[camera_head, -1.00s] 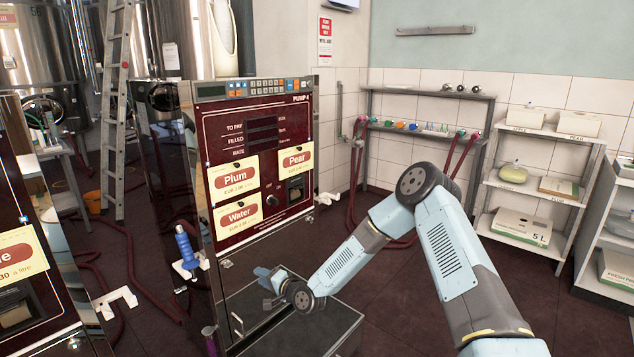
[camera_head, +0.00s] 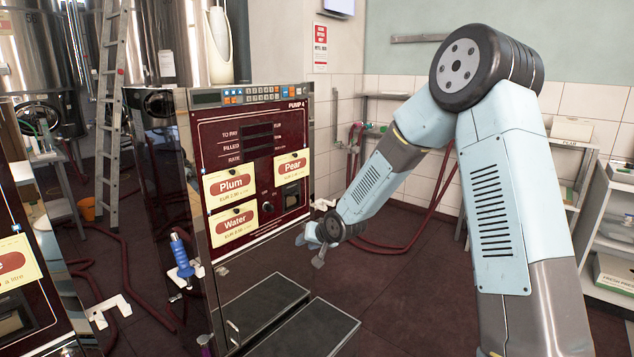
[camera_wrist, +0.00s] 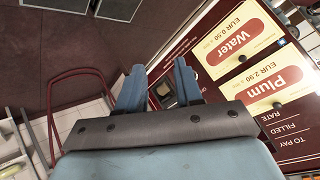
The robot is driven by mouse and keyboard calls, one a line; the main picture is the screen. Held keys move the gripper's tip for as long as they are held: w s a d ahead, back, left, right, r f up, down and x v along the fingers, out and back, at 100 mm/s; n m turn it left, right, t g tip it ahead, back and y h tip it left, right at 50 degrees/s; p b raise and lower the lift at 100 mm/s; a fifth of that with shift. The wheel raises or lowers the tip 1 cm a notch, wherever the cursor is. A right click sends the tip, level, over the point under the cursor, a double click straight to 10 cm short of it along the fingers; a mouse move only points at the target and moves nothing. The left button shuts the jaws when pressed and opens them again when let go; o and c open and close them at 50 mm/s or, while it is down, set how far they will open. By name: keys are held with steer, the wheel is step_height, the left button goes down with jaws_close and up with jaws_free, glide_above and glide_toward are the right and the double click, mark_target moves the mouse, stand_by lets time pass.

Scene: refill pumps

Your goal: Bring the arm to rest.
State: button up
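My arm (camera_head: 495,190) is raised and bent at the right of the head view, its elbow high and its forearm sloping down to the left. My gripper (camera_head: 308,238) hangs off the front right corner of the pump 4 cabinet (camera_head: 215,135), above the floor. In the wrist view my gripper (camera_wrist: 159,80) has its two blue fingers apart with nothing between them. The wrist view shows the pump's Water label (camera_wrist: 232,42) and Plum label (camera_wrist: 272,85) upside down, beyond the fingers. I cannot tell the exact gap between gripper and panel.
A blue nozzle (camera_head: 181,255) hangs at the cabinet's left side. A low dark platform (camera_head: 305,335) lies before the pump. Red hoses (camera_head: 425,225) hang from the back wall rack. Shelves (camera_head: 615,220) stand at the right. The floor between is clear.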

steer(key=s+d+r+h, duration=0.6)
steer(key=s+d+r, duration=0.9)
steer(key=d+r, duration=0.3)
steer(key=s+d+r, duration=0.2)
steer(key=s, duration=0.6)
steer(key=s+d+r+g, duration=0.1)
steer(key=s+d+r, duration=0.1)
steer(key=s, duration=0.6)
steer(key=s+d+r+g, duration=0.1)
steer(key=s+d, duration=0.3)
steer(key=s, duration=0.4)
steer(key=shift+s+d+r+m, duration=0.15)
steer(key=shift+s+r+m, duration=0.25)
steer(key=shift+r, duration=0.2)
